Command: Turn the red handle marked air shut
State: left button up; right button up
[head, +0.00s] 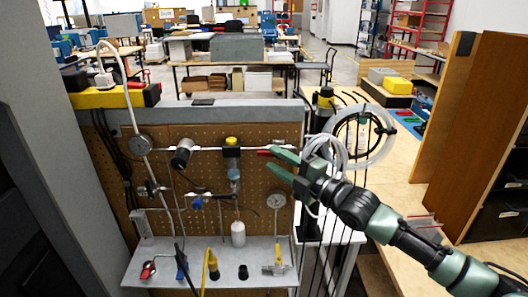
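A small red handle (263,153) sits on the pipe line near the right side of the brown pegboard. My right gripper (271,161) comes in from the right with its two green fingers spread apart. The upper fingertip is close beside the red handle; I cannot tell whether they touch. No object shows between the fingers. A second red handle (148,270) is at the left of the grey shelf below. No air marking can be read on either. My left gripper is not in view.
The pegboard (262,190) carries gauges, pipes and a yellow-topped regulator (232,147). Coiled clear tubing (378,150) stands right of the board, by my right arm. A wooden cabinet (480,130) is further right.

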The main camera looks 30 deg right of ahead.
aim_at(267, 155)
jog(key=shift+p+x, duration=0.55)
jog(key=shift+x, duration=1.65)
jog(key=shift+c, duration=0.3)
grip_shut()
